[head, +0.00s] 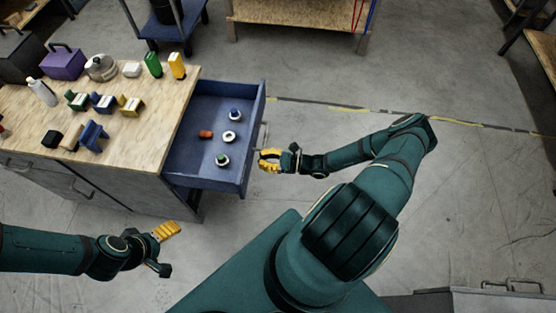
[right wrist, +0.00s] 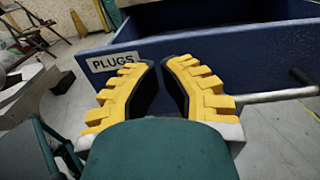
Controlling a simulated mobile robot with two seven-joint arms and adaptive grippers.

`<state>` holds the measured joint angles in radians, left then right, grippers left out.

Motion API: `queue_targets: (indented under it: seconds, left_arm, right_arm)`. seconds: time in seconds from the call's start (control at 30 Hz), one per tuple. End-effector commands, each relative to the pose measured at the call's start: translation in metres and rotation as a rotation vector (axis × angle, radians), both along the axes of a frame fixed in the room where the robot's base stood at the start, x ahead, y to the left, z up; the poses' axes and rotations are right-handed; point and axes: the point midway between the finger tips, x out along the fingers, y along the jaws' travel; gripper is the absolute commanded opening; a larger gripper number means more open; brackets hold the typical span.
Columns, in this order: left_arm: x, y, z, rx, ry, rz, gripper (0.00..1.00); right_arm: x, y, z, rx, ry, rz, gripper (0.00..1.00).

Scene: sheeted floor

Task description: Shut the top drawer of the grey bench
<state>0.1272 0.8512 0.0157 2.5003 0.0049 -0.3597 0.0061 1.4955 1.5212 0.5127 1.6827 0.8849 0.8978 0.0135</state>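The grey bench (head: 130,195) has a wooden top and stands at the left in the head view. Its blue top drawer (head: 215,180) is pulled out to the right, with several small plugs inside. The drawer front also shows in the right wrist view (right wrist: 225,55), with a "PLUGS" label (right wrist: 119,61). The bar handle (right wrist: 275,96) sticks out from the front, right of the fingers. My right gripper (head: 264,160) is just outside the drawer front near the handle, its fingertips nearly together with nothing between them. My left gripper (head: 172,250) is open and empty in front of the bench.
Boxes, bottles and small coloured parts stand on the bench top, including a purple case (head: 63,64) and a green bottle (head: 153,65). A blue cart (head: 172,28) and a wooden table (head: 298,14) stand behind.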

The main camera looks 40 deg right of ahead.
Motion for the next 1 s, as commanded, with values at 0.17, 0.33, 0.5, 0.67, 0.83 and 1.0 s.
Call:
queue_targets:
  seconds: [0.17,0.33,0.5,0.67,0.83,1.0]
  left_arm:
    - [0.0,0.0,-0.001,0.0,0.001,0.0,0.82]
    - [-0.001,0.0,-0.001,0.0,0.002,-0.001,0.82]
    - [-0.001,0.0,-0.001,0.0,0.002,-0.001,0.82]
    - [-0.001,0.0,-0.001,0.0,0.002,-0.001,0.82]
    - [-0.001,0.0,-0.001,0.0,0.002,-0.001,0.82]
    - [-0.001,0.0,-0.001,0.0,0.001,0.0,0.82]
  right_arm:
    - [0.02,0.017,0.0,0.001,0.0,0.0,0.0]
    - [0.029,0.025,0.0,-0.001,-0.001,0.0,0.0]
    - [0.031,0.026,0.0,-0.001,0.0,-0.001,0.0]
    - [0.031,0.026,0.0,-0.001,0.0,-0.001,0.0]
    - [0.031,0.026,0.0,-0.001,0.0,-0.001,0.0]
    - [0.031,0.026,0.0,-0.001,-0.001,0.0,0.0]
